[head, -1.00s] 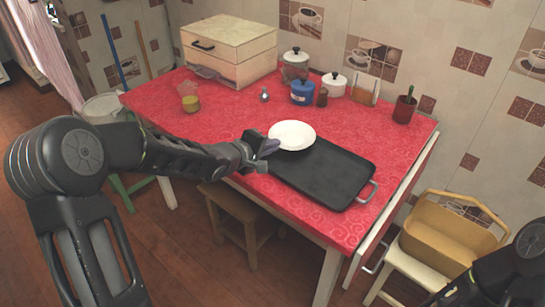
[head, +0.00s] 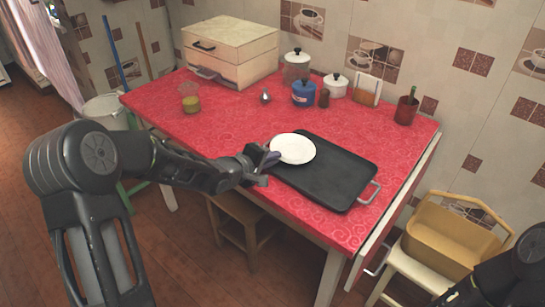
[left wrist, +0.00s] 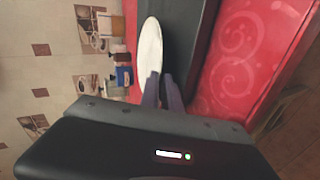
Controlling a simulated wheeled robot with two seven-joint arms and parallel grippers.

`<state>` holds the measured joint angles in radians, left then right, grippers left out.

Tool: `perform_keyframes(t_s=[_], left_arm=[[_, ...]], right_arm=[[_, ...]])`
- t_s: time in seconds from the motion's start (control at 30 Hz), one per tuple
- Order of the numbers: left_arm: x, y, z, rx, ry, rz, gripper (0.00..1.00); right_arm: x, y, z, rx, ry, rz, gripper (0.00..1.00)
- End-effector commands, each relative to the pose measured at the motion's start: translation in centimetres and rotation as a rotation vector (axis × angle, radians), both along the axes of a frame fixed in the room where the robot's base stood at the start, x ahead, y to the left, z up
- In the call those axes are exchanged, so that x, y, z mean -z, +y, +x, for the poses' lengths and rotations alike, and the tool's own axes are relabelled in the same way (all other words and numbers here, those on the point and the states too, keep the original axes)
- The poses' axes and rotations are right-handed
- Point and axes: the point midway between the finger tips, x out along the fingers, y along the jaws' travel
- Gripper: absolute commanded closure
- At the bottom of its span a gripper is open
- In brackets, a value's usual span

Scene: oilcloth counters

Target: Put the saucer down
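The white saucer (head: 292,149) is over the left end of the black tray (head: 338,178) on the red table. My left gripper (head: 266,164) reaches in from the left and is shut on the saucer's near left rim. In the left wrist view the saucer (left wrist: 150,48) runs between the two fingers (left wrist: 162,92), with the dark tray (left wrist: 185,40) beside it. I cannot tell whether the saucer touches the tray. My right gripper is out of view; only part of my right arm shows at the lower right.
The red tablecloth (head: 230,120) is clear left of the tray. A blue pot (head: 304,94), a white pot (head: 335,86), a small dark jar (head: 323,98) and a red container (head: 406,110) stand behind. A wooden box (head: 232,50) is at the back left. A chair with a basket (head: 450,240) stands right.

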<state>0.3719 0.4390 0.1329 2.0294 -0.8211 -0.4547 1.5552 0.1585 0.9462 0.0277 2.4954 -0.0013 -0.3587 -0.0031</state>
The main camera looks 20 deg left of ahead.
Motion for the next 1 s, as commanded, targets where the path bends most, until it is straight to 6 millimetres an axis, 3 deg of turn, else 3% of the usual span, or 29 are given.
perform_keyframes(t_s=[0.23, 0.47, 0.63, 1.0], left_arm=[[-0.1, 0.0, 0.0, -0.001, 0.0, 0.0, 0.73], [0.0, 0.1, 0.0, 0.0, 0.002, 0.001, 0.73], [-1.0, 0.1, 0.0, -0.001, 0.0, 0.002, 0.73], [-4.0, 2.2, -5.8, -0.003, -0.001, 0.002, 0.73]], right_arm=[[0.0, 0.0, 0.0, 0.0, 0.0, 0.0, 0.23], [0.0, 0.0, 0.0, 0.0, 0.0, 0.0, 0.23], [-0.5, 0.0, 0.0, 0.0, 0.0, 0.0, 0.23], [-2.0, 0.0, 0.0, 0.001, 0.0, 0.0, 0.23]])
